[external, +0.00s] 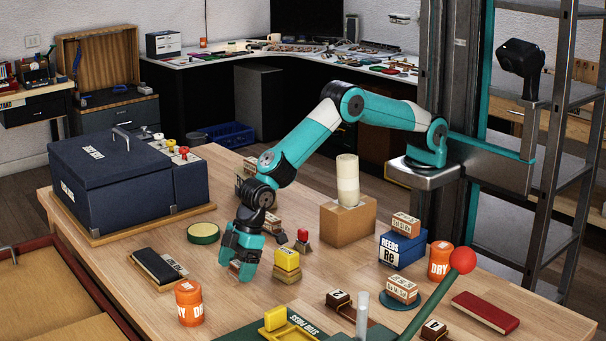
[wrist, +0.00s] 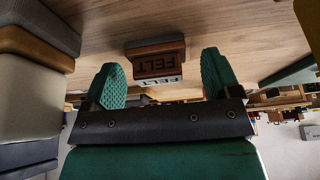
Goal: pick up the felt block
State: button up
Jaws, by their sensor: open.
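The felt block (wrist: 155,62) shows in the wrist view as a small block with a dark brown upper part and a pale face lettered FELT. It sits on the wooden tabletop, between and slightly beyond the tips of my gripper (wrist: 162,74). The two green ridged fingers are spread, with a gap on each side of the block. In the external view my gripper (external: 242,270) points down at the table, low over the block (external: 235,267), which is mostly hidden behind the fingers.
A yellow-topped block (external: 286,261) and a red-knobbed stamp (external: 303,240) stand just right of my gripper. A black eraser-like block (external: 154,266), a green round tin (external: 203,233) and an orange jar (external: 189,303) lie to the left. A cardboard box (external: 348,222) stands behind.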

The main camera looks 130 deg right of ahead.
jog(key=c, duration=1)
jog(key=shift+r, duration=0.15)
